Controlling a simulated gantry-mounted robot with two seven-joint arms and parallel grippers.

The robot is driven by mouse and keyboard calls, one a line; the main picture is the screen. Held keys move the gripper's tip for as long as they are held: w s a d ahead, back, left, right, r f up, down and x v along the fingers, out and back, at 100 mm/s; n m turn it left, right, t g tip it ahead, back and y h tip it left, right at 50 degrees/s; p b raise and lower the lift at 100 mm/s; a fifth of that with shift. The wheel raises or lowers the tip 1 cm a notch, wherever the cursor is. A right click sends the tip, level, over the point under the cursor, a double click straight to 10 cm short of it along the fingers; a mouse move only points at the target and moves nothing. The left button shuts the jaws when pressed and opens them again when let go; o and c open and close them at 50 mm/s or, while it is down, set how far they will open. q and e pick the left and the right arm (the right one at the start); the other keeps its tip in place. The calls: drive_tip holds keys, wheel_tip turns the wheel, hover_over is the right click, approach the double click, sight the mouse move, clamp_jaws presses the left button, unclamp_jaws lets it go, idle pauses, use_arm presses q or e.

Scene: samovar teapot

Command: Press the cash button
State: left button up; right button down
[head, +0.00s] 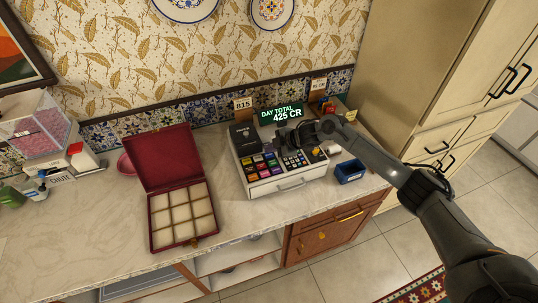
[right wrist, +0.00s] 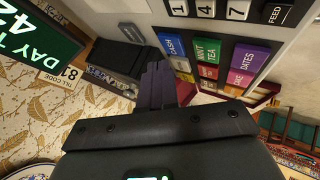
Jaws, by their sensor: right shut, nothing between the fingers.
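In the right wrist view the blue CASH button (right wrist: 172,44) is in plain sight, at the end of the coloured keys. My right gripper (head: 284,138) is over the back of the register in the head view. In the right wrist view its fingers (right wrist: 157,70) are together and empty, with their tips close to the CASH button. I cannot tell whether they touch it. My left gripper is not in view.
The register's green display (head: 281,115) reads DAY TOTAL 425 CR. A red box with compartments (head: 152,224) lies open to the left. A small blue container (head: 350,171) stands to the right. Counter space (head: 95,225) is clear at the left front.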

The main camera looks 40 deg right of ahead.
idle(0.7)
drive_tip(key=shift+f, duration=0.45)
